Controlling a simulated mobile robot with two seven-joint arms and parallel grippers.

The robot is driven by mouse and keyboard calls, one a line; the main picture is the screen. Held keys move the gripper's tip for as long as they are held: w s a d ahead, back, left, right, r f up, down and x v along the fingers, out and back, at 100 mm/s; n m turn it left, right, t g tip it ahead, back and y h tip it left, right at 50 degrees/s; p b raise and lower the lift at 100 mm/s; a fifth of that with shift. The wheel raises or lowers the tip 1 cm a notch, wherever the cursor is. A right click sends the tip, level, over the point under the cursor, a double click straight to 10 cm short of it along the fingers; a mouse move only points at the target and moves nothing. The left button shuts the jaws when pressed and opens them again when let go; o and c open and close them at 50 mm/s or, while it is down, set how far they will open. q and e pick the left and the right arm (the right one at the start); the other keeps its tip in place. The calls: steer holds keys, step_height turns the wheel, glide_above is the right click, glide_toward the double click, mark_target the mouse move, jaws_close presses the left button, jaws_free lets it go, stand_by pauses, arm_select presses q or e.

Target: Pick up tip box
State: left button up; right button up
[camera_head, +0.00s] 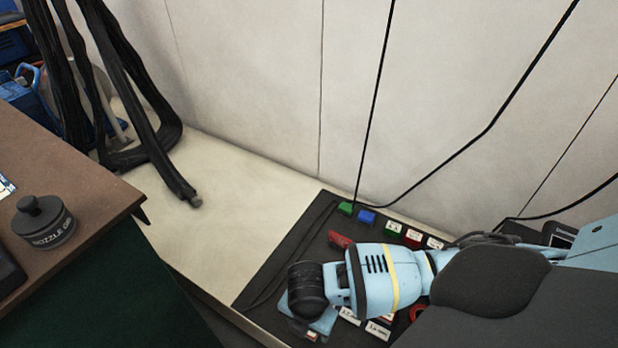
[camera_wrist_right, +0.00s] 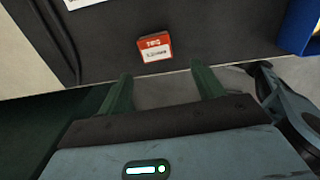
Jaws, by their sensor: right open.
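The tip box (camera_wrist_right: 155,47) is a small red box with a white lower label reading "TIPS". It lies on a dark mat in the right wrist view, just beyond my right gripper (camera_wrist_right: 160,73). The two green fingers are apart with nothing between them, and the box sits ahead of the gap, not touching them. In the head view my right arm reaches in from the right over the mat, and its wrist hides the fingers. A small red and white patch shows below the wrist there; I cannot tell whether it is the tip box. My left gripper is out of view.
The dark mat (camera_head: 283,262) on the pale bench holds several small green, blue, red and white boxes. A blue container (camera_wrist_right: 303,28) stands at right in the wrist view. Black cables hang along the wall. A brown table (camera_head: 95,180) with a nozzle gel pot (camera_head: 44,224) is at left.

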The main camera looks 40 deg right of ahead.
steer(key=f+b, duration=0.2)
steer(key=f, duration=0.1)
steer(key=f+b, duration=0.1)
steer(key=f, duration=0.1)
steer(key=shift+w+d+f, duration=0.15)
steer(key=shift+w, duration=0.1)
steer(key=c, duration=1.1)
